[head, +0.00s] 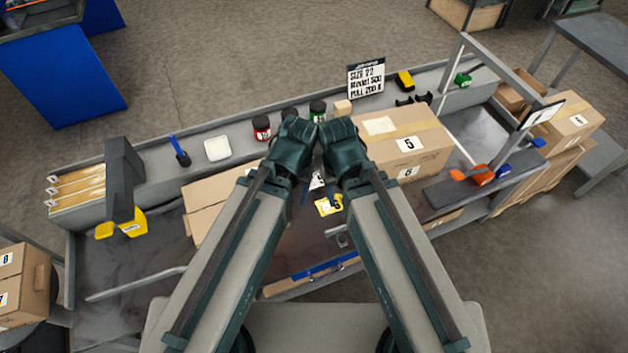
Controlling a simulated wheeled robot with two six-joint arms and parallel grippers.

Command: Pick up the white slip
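A small white piece with dark marks (317,181) shows between my two forearms, partly hidden by them; it may be the white slip, but I cannot tell. A pale blank sheet (380,125) lies on top of the carton numbered 5 (420,139). My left gripper (304,193) and my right gripper (324,190) seem to hang below the dark wrists, close together over the middle of the bench. Their fingers are mostly hidden, so I cannot tell whether they are open or hold anything.
A yellow tag (328,205) lies just below the white piece. The back shelf carries a white square dish (217,149), red jar (262,128), green jar (318,110) and lettered sign (366,78). A grey post (125,178) stands at left, an orange item (481,175) at right.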

